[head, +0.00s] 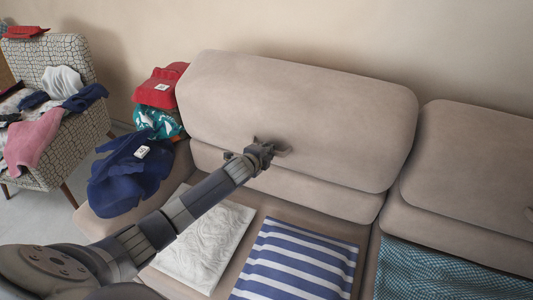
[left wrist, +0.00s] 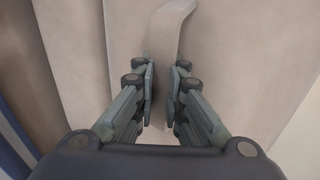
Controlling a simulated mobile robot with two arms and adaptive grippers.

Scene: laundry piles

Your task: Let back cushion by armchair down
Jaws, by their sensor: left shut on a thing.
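The back cushion (head: 300,110) nearest the armchair (head: 55,60) is a large beige padded block on the left part of the sofa, standing above a lower beige band of the backrest. A small beige tab (head: 285,152) sticks out from its front near the lower edge; it also shows in the left wrist view as a curved strip (left wrist: 172,28). My left gripper (head: 270,151) reaches across the seat to this tab. In the left wrist view its fingers (left wrist: 161,95) are closed on either side of the tab. My right gripper is not in view.
A white folded cloth (head: 205,240), a blue-striped cloth (head: 297,262) and a teal patterned cloth (head: 440,275) lie on the seat. Dark blue clothing (head: 125,180) and red clothing (head: 162,85) cover the left armrest. Another back cushion (head: 470,165) stands at right.

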